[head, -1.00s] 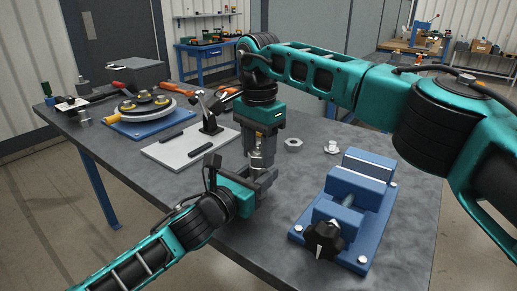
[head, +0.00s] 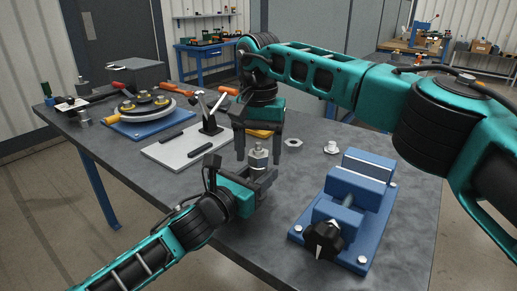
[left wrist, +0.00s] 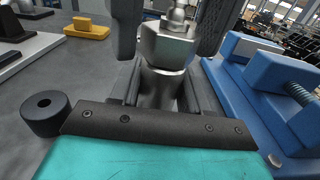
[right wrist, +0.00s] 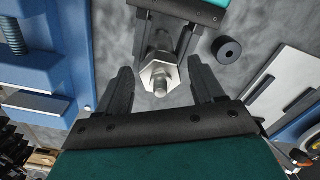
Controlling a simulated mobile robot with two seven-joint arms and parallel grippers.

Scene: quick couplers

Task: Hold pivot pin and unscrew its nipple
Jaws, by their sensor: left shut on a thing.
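The metal pivot pin stands upright with its hex-collared nipple (head: 258,155) on top. My left gripper (head: 262,183) is shut on the pin's body below the hex; the gripped metal body (left wrist: 163,84) shows between its fingers in the left wrist view. My right gripper (right wrist: 162,84) is open and points down over the nipple. Its two fingers stand on either side of the hex (right wrist: 157,72), with gaps visible in the right wrist view. The lower end of the pin is hidden by the left gripper.
A blue vise (head: 345,215) with a black knob stands at the right. A loose nut (head: 293,142) and a small fitting (head: 331,147) lie behind it. A grey plate (head: 185,152) and a blue-based round fixture (head: 135,122) stand at the left. A yellow block (head: 259,133) lies behind the pin.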

